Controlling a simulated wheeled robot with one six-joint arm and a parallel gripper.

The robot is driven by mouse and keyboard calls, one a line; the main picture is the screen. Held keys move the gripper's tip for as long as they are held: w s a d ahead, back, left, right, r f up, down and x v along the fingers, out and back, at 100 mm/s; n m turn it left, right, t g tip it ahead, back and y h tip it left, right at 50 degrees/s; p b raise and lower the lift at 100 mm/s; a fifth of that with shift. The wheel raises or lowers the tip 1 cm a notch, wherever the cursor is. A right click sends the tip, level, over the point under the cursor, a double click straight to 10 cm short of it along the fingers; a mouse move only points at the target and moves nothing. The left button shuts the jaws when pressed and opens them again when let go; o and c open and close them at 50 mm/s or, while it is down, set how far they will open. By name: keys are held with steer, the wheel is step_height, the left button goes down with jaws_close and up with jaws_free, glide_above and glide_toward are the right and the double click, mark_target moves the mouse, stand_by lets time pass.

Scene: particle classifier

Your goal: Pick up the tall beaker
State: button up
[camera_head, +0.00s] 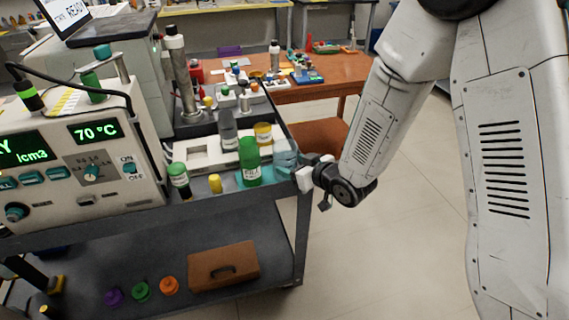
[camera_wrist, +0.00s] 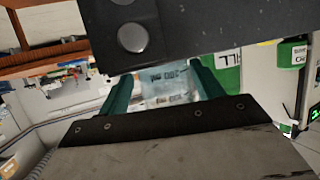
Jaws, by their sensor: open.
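The tall beaker (camera_head: 285,152) is clear and pale blue and stands at the right edge of the grey cart's top. My gripper (camera_head: 299,172) is level with it, close in from the right, and partly covers it. In the wrist view, the beaker (camera_wrist: 163,84) with printed markings shows between the two teal fingers of my gripper (camera_wrist: 161,72). The fingers are open, one to each side of it. I cannot tell whether they touch it. Its lower part is hidden in the wrist view.
A large machine (camera_head: 85,150) fills the cart's left. Floor (camera_head: 410,230) to the right is clear.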

mark_target(285, 163)
steer(key=x, duration=0.4)
steer(key=shift+w+a+f, duration=0.2)
steer(key=shift+w+a, duration=0.05)
steer(key=c, duration=0.9)
steer(key=shift+o, duration=0.2)
steer(key=shift+r, duration=0.2)
